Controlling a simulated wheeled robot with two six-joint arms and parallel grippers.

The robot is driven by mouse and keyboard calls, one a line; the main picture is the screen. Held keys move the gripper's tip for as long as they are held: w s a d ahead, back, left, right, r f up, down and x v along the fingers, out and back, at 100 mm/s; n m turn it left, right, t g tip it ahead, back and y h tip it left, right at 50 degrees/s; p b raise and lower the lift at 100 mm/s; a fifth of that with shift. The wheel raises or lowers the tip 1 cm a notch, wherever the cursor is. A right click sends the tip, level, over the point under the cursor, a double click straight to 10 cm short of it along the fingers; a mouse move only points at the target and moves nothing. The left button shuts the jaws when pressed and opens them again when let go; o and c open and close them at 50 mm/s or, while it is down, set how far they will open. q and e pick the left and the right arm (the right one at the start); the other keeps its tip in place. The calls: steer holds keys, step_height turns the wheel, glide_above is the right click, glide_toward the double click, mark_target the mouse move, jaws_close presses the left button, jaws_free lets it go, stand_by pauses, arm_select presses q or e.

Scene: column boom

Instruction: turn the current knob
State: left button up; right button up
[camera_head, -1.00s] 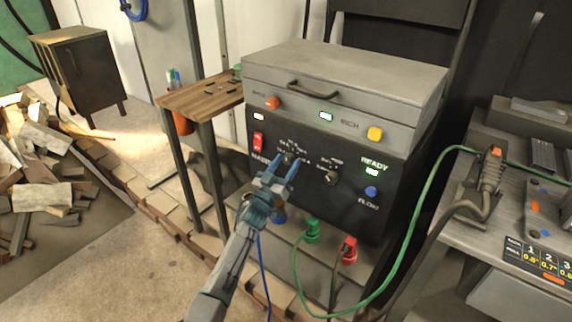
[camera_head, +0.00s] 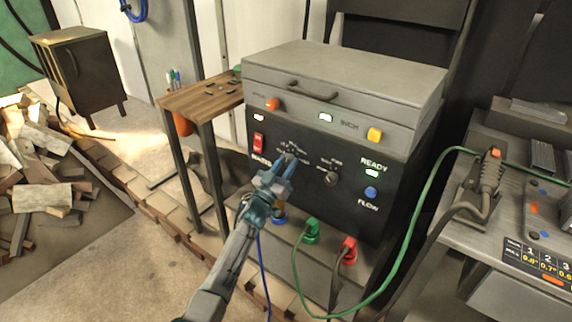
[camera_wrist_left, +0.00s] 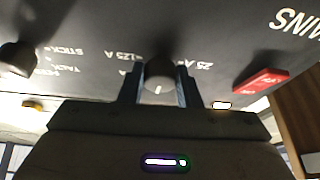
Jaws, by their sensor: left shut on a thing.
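The current knob (camera_wrist_left: 160,74) is dark and round with a white mark, with amp labels around it in the left wrist view, including 25 A and 125 A. My left gripper (camera_wrist_left: 160,92) has one finger on each side of the knob and is shut on it. In the head view my left gripper (camera_head: 284,167) is at the upper left of the black front panel (camera_head: 345,212), and its fingers largely hide the knob there. My right gripper is not in view.
A red switch (camera_head: 258,142) is left of the knob. A second knob (camera_head: 331,179) is to its right. Below are a green plug (camera_head: 311,231) and a red plug (camera_head: 349,246) with cables. A small wooden side table (camera_head: 205,97) stands left of the machine.

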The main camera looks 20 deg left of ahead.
arm_select(q)
steer(key=m+h, duration=0.1)
steer(key=m, duration=0.2)
steer(key=shift+a+g+p, duration=0.1)
steer(key=shift+g+p, duration=0.2)
steer(key=shift+p, duration=0.05)
steer(key=shift+a+m+g+h+p, duration=0.15)
steer(key=shift+m+g+h, duration=0.4)
steer(key=shift+m, duration=0.9)
steer(key=shift+d+m+g+h+p, duration=0.1)
steer(key=shift+m+g+h+p, duration=0.2)
steer(key=shift+m+h, duration=0.85)
steer(key=shift+a+m+g+h+p, duration=0.15)
steer(key=shift+m+g+h, duration=0.25)
steer(key=shift+m, duration=1.4)
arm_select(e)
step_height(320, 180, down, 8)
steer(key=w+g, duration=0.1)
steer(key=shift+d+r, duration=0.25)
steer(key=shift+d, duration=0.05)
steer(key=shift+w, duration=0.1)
arm_select(q)
steer(key=o, duration=1)
steer(key=shift+c, duration=0.2)
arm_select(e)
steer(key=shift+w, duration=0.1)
